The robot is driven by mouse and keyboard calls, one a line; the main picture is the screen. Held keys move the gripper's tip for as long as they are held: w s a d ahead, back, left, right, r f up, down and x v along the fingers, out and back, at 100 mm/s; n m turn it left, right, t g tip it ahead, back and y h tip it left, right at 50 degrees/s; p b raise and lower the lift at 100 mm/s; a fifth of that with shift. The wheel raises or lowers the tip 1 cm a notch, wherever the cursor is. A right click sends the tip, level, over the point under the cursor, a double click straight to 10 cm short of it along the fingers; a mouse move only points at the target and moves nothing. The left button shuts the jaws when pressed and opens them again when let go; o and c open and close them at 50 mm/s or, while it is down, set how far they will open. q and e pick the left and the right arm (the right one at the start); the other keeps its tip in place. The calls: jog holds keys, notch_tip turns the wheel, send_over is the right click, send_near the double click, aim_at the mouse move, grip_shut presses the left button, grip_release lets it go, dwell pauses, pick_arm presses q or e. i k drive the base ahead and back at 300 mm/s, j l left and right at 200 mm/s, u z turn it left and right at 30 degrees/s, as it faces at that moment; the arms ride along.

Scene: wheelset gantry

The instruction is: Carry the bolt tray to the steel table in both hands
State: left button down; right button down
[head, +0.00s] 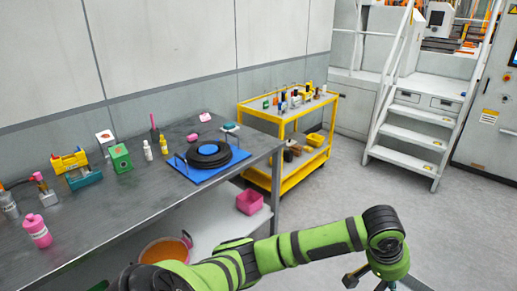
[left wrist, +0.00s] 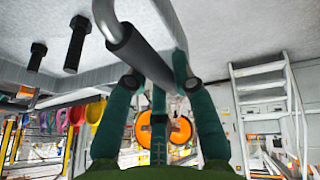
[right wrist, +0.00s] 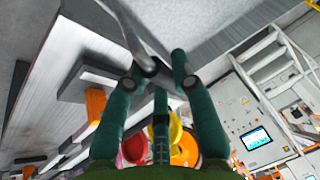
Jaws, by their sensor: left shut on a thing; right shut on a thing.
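The bolt tray is a grey tray that shows in part in the left wrist view (left wrist: 105,75), with dark bolts (left wrist: 77,45) on it. My left gripper (left wrist: 162,82) is shut on a grey bar handle (left wrist: 125,42) of the tray. My right gripper (right wrist: 159,84) is shut on another bar handle (right wrist: 133,35), beside grey metal parts of the tray. The bolt tray and its handles are not clearly visible in the head view. The steel table (head: 120,222) stands at the left there, with my green left arm in front of it.
A blue plate (head: 206,172) with black rings lies near the table's right end. Bottles, boxes and tools occupy its left and back. A yellow cart (head: 282,180) stands behind, and white stairs (head: 410,141) at the back right. Floor (head: 345,195) at the right is clear.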

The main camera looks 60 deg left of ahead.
aim_at(128, 201)
jog(key=i+j+u, duration=0.1)
jog(key=j+u, duration=0.3)
jog(key=i+j+u, duration=0.15)
jog(key=j+u, duration=0.25)
jog(key=i+j+u, duration=0.15)
jog(key=u, duration=0.25)
jog(key=i+j+u, duration=0.25)
jog(key=u, duration=0.15)
jog(key=i+j+u, duration=0.15)
jog(key=u, duration=0.25)
jog(key=i+j+u, duration=0.25)
jog(key=u, duration=0.25)
jog(key=i+u, duration=0.45)
